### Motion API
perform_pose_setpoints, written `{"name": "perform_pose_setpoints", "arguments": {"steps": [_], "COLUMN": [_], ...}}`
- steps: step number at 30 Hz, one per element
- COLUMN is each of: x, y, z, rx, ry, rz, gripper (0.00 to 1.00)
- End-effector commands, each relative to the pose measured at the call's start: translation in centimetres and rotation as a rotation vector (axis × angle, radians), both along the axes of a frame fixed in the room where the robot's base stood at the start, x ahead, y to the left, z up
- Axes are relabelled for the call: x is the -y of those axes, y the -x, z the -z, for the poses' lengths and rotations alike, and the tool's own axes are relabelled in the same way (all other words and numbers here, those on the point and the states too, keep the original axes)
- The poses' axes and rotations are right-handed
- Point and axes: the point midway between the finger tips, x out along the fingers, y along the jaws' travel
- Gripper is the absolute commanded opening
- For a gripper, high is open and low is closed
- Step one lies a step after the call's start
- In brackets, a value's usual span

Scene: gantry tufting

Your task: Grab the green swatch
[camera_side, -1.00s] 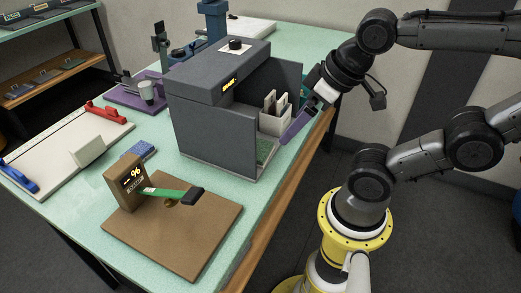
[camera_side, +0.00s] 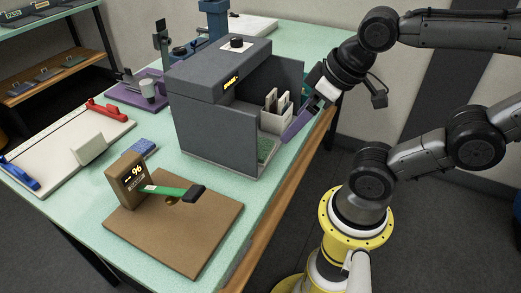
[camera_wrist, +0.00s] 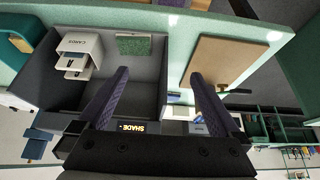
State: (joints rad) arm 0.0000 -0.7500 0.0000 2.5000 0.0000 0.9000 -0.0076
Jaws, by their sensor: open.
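The green swatch (camera_side: 264,149) lies flat on the floor of the dark grey box (camera_side: 205,127), near its open side. It also shows as a speckled green square in the wrist view (camera_wrist: 134,45), just beyond the tip of the left finger. My gripper (camera_side: 290,136) has purple fingers and hangs at the open side of the box, right of the swatch in the side view. In the wrist view its two fingers (camera_wrist: 161,75) are spread wide, with nothing between them. The swatch appears apart from both fingers.
A white card holder (camera_wrist: 80,52) stands in the box beside the swatch, close to my fingers. The box's walls and top limit room around it. A white board with red and blue clamps (camera_side: 65,150) is at left.

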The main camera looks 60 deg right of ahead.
Motion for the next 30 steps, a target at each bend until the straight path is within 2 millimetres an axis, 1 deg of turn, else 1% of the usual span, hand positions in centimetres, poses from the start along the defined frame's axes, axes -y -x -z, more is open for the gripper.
{"name": "perform_pose_setpoints", "arguments": {"steps": [2, 5, 8, 14, 20, 23, 24, 27, 30], "x": [0.0, 0.0, 0.0, 0.3, 1.1, 1.8, 2.2, 3.1, 3.9], "y": [0.0, 0.1, -0.1, -1.9, -5.0, -7.1, -8.0, -10.1, -11.3], "z": [0.0, 0.0, -0.8, -1.9, -2.2, -1.7, -1.2, 0.1, 1.4], "rx": [-0.001, -0.008, -0.011, -0.077, -0.179, -0.235, -0.258, -0.307, -0.344], "ry": [0.020, 0.080, 0.176, 0.371, 0.502, 0.529, 0.528, 0.497, 0.448], "rz": [-0.037, -0.151, -0.333, -0.751, -1.176, -1.390, -1.471, -1.605, -1.613], "gripper": [1.00, 1.00, 1.00, 1.00, 1.00, 1.00, 1.00, 1.00, 1.00]}}
